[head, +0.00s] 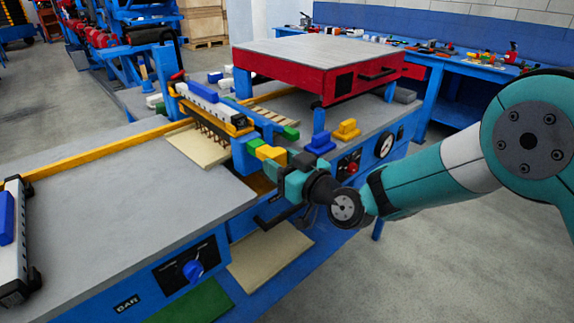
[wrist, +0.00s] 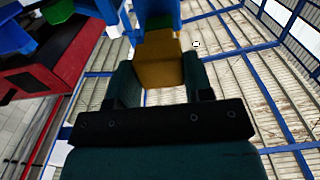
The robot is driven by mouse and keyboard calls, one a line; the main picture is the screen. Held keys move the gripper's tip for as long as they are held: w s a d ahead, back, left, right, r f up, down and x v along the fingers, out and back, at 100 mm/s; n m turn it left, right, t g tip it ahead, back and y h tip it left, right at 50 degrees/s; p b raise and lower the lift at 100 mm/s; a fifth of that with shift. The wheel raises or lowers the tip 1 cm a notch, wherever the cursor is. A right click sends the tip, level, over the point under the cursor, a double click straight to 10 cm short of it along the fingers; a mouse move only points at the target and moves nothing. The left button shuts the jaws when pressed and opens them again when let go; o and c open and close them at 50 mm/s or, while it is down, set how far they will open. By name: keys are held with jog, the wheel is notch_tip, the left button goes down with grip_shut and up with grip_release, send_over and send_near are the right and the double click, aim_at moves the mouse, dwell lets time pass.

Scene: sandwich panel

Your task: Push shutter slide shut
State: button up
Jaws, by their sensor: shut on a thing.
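My gripper (head: 283,167) is at the front right corner of the machine with the comb-like row of pins. It is shut on a yellow block (head: 267,152), which has a green piece (head: 255,144) behind it. In the wrist view the yellow block (wrist: 160,62) sits between both jaws of my gripper (wrist: 158,80), with the green piece (wrist: 162,22) beyond it. The yellow and green pieces look like the end of the shutter slide, but I cannot tell for certain. How far the slide is open is hidden from these views.
A red box (head: 310,65) with a grey lid stands on blue legs behind. A blue knob (head: 320,143) and a yellow knob (head: 346,130) sit on the bench right of my gripper. A beige panel (head: 199,148) lies under the pins. A grey table (head: 120,195) spreads at left.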

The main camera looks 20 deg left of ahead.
aim_at(280, 163)
jog(key=shift+p+x, duration=0.3)
jog(key=shift+x, duration=1.15)
jog(key=o, duration=0.8)
jog(key=b+v, duration=0.7)
jog(key=v, duration=0.2)
